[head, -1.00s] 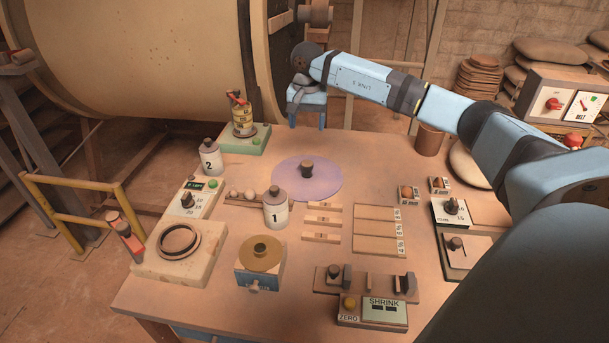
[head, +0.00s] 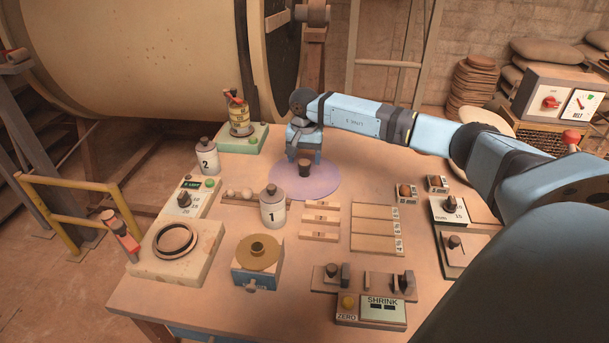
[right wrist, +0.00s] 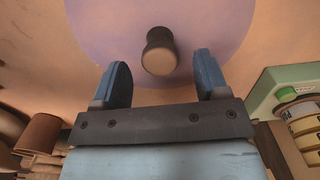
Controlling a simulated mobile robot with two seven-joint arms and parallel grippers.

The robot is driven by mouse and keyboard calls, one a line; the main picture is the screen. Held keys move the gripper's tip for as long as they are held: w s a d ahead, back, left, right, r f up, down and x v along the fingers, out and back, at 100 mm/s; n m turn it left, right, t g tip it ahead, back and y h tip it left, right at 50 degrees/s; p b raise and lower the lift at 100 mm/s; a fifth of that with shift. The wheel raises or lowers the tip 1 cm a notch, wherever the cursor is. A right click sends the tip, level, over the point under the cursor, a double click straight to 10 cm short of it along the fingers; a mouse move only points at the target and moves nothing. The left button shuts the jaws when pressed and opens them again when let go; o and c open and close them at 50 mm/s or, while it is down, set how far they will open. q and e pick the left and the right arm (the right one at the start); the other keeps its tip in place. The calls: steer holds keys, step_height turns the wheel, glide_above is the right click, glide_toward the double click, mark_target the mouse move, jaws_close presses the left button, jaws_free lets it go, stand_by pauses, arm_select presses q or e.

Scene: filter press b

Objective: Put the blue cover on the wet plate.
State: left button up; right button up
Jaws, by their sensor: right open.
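A flat pale bluish-purple disc with a dark knob, which looks like the blue cover (head: 328,187), lies at the back middle of the table. Its knob (head: 305,168) stands up from its centre. My right gripper (head: 304,152) is just behind and above the knob in the head view. In the right wrist view the gripper (right wrist: 161,68) is open and empty, and the knob (right wrist: 160,52) shows between and beyond the fingertips, apart from them. A pale slab (head: 198,268) with a dark ring sits at the front left; I cannot tell whether it is the wet plate. My left gripper is out of view.
Bottle 1 (head: 273,208) stands close in front of the disc, and bottle 2 (head: 208,156) to its left. A green-based stand (head: 243,138) is behind left. Wooden strips (head: 375,227) and a shrink gauge (head: 382,309) lie to the right and front. A large drum stands behind.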

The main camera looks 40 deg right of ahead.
mark_target(305, 161)
step_height(305, 161, down, 2)
steer(key=shift+f, duration=0.2)
steer(key=shift+r, duration=0.1)
steer(key=c, duration=1.2)
step_height(305, 161, up, 20)
steer(key=p, duration=0.1)
